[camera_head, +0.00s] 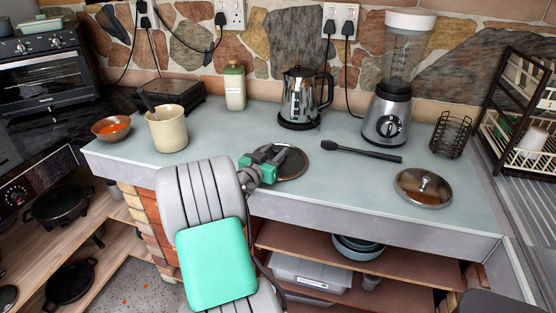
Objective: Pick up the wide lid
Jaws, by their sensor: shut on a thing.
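My gripper (274,156), with green and dark parts, is over the counter and shut on the dark round lid (296,166) with a pale rim, apparently at its handle, which the fingers hide. The gripper and arm cover the lid's left side. I cannot tell whether the lid touches the counter or is slightly above it. A second round lid (410,190), brownish with a shiny metal knob, lies flat on the counter at the right. Which lid is wider is hard to tell.
A dark long-handled utensil (362,151) lies between the lids. Behind stand a metal kettle (300,97), a blender (388,112) and a bottle (235,88). A beige crock (168,130) and an orange-filled bowl (111,128) are left. A wire holder (450,134) and dish rack (518,120) are right.

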